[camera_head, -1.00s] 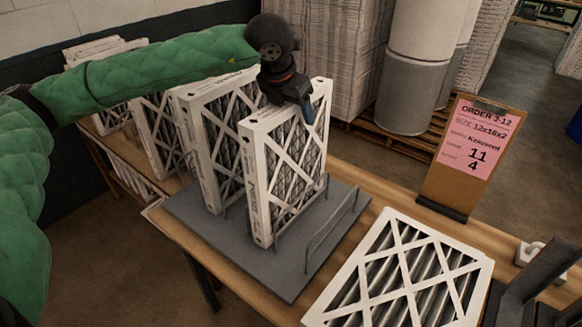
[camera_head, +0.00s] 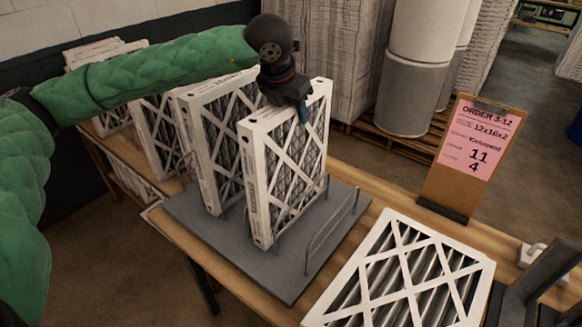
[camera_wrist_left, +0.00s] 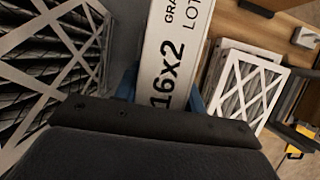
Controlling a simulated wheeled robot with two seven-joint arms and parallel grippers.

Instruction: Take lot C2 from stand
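The grey stand (camera_head: 285,275) on the table holds white-framed pleated filters upright in wire dividers. The front filter (camera_head: 282,180) stands nearest the open slot, with another filter (camera_head: 215,150) behind it. My left gripper (camera_head: 300,108) points down over the front filter's top edge, with a blue finger against its near face. In the left wrist view the blue fingers (camera_wrist_left: 160,95) flank the filter's printed edge (camera_wrist_left: 172,45) closely and look shut on it. The print reads "16x2" and "LOT"; the lot number is cut off. My right gripper is not in view.
A filter (camera_head: 400,275) lies flat at the table's front right. A clipboard (camera_head: 470,155) with a pink order sheet stands behind it. More filters (camera_head: 155,130) stand at the left. A dark frame (camera_head: 530,285) is at the right edge. The stand's front slot is empty.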

